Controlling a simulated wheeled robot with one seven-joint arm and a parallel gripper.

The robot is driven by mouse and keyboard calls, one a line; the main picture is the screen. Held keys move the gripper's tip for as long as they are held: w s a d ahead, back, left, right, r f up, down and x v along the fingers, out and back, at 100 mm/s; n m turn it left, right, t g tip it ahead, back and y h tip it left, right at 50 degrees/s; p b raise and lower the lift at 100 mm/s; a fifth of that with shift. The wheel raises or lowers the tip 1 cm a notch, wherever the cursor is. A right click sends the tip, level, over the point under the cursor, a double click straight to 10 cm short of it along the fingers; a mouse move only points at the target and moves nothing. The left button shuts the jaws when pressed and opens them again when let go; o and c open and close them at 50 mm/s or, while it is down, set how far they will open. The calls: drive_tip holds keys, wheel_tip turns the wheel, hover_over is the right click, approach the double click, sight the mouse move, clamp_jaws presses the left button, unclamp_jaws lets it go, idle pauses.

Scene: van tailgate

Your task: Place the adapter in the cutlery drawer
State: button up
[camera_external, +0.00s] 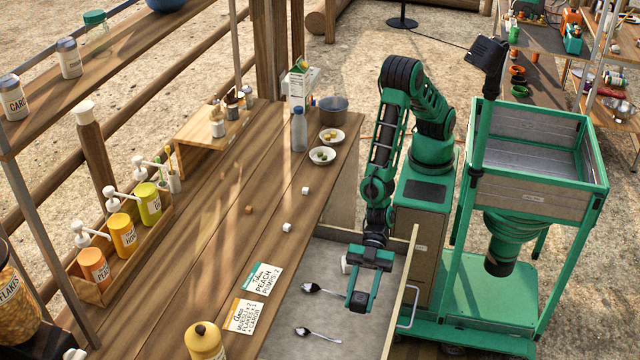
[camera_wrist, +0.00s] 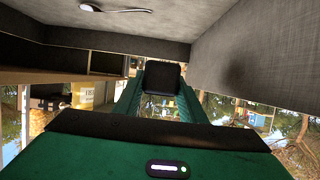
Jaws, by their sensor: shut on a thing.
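The cutlery drawer (camera_external: 330,262) is pulled open below the wooden counter, its grey floor showing. My gripper (camera_external: 358,302) hangs over the drawer, near its front panel, pointing down. Its green fingers are shut on a small black block, which I take for the adapter; it shows between the fingertips in the wrist view (camera_wrist: 162,77). I cannot tell how far the block is above the drawer floor. Two spoons lie in the drawer, one at the upper left (camera_external: 312,288) and one lower (camera_external: 316,335). One spoon shows in the wrist view (camera_wrist: 115,9).
A small white piece (camera_external: 346,265) shows beside my gripper. The counter holds two cards (camera_external: 262,278), several small cubes, two bowls (camera_external: 332,136), a pot (camera_external: 333,109) and a pump-bottle box (camera_external: 125,250). The drawer's front panel (camera_external: 402,290) stands close to my gripper's right.

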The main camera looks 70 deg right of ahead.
sight(358, 328)
wheel_tip(358, 328, down, 10)
idle(0.6)
drive_tip(key=shift+f, duration=0.1)
drive_tip(key=o, duration=1.1)
drive_tip(key=v, duration=1.2)
